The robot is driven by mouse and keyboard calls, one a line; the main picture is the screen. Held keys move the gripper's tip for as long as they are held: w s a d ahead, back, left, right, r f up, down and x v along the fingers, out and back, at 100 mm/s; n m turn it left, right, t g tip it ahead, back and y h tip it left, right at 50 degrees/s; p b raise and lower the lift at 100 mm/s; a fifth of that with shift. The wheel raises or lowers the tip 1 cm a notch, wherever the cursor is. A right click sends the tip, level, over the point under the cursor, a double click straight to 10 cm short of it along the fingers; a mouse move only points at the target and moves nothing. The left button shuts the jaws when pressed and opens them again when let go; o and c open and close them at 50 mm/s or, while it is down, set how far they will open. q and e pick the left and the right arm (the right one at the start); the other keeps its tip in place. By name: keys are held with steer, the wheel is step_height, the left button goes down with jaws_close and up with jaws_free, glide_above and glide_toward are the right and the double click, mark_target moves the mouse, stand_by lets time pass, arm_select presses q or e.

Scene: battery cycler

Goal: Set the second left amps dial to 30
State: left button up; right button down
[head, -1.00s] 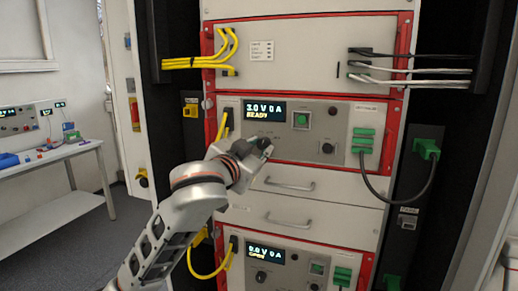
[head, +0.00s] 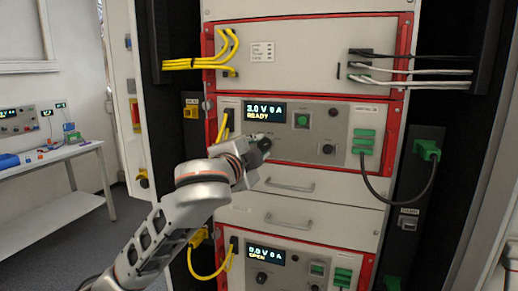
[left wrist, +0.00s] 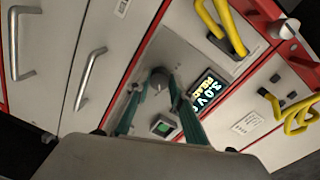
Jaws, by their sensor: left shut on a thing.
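The upper red-framed cycler unit has a lit display (head: 265,112) reading 3.0 V, a small amps digit that is hard to read, and READY. The display also shows in the left wrist view (left wrist: 209,92). My left gripper (left wrist: 158,87) is shut on a dark round dial (left wrist: 159,77) below this display, with a teal finger on either side of it. In the head view the wrist of my left arm covers most of the gripper. The dial's markings cannot be read. My right gripper is not in view.
A green button (head: 302,120) and another dark dial (head: 327,149) sit right of the display. Drawers with metal handles (head: 290,186) lie below. A lower unit's display (head: 265,254) reads 0.0 V, OPEN. Yellow cables (head: 226,123) hang at the left and green plugs (head: 364,142) at the right.

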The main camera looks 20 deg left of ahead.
arm_select(q)
steer(key=shift+m, duration=0.3)
steer(key=o, duration=1.1)
steer(key=s, duration=0.7)
steer(key=shift+s+a+r, duration=0.2)
steer(key=shift+s, duration=0.05)
